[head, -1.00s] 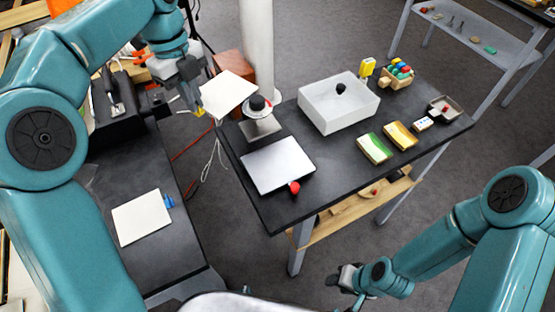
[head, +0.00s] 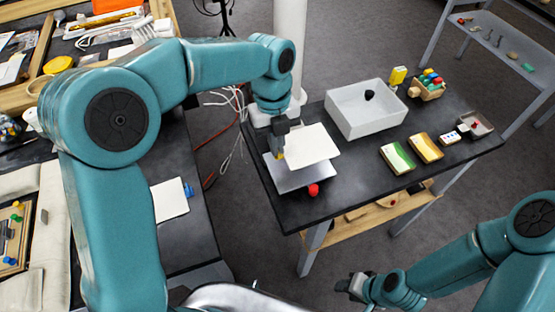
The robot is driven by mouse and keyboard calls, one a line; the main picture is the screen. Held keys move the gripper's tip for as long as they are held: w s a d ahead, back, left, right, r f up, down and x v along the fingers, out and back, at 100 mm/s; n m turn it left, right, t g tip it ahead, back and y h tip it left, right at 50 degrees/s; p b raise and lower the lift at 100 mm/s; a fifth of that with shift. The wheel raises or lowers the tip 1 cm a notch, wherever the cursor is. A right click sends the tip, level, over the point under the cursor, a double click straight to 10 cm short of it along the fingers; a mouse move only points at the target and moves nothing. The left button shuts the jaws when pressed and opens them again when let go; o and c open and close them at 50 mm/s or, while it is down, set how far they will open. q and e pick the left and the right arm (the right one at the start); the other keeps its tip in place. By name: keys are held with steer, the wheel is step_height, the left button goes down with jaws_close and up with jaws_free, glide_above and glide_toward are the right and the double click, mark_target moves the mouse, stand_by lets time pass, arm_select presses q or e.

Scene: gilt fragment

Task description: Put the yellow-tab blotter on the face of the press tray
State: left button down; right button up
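The yellow-tab blotter (head: 313,143) is a white square sheet in the head view. My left gripper (head: 281,152) is shut on its yellow tab at the sheet's left edge. The press tray (head: 298,181) is a pale grey flat plate with a red knob (head: 314,190) at its front right corner. The blotter overlaps the tray's back right part in the picture and appears to be above it; I cannot tell the exact gap. My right gripper (head: 354,287) is low at the front, away from the table, and its fingers are too small to read.
A white sheet with a blue tab (head: 170,201) lies on the dark left surface. The table's front right is clear.

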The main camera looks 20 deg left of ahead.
arm_select(q)
step_height(320, 180, down, 7)
steer(key=shift+r, duration=0.1)
stand_by(0.4)
steer(key=c, duration=1.4)
jaws_free()
steer(key=shift+o, duration=0.2)
steer(key=shift+r, duration=0.25)
step_height(320, 180, up, 12)
steer(key=w+a, duration=0.1)
steer(key=shift+w+f, duration=0.2)
steer(key=shift+a, duration=0.1)
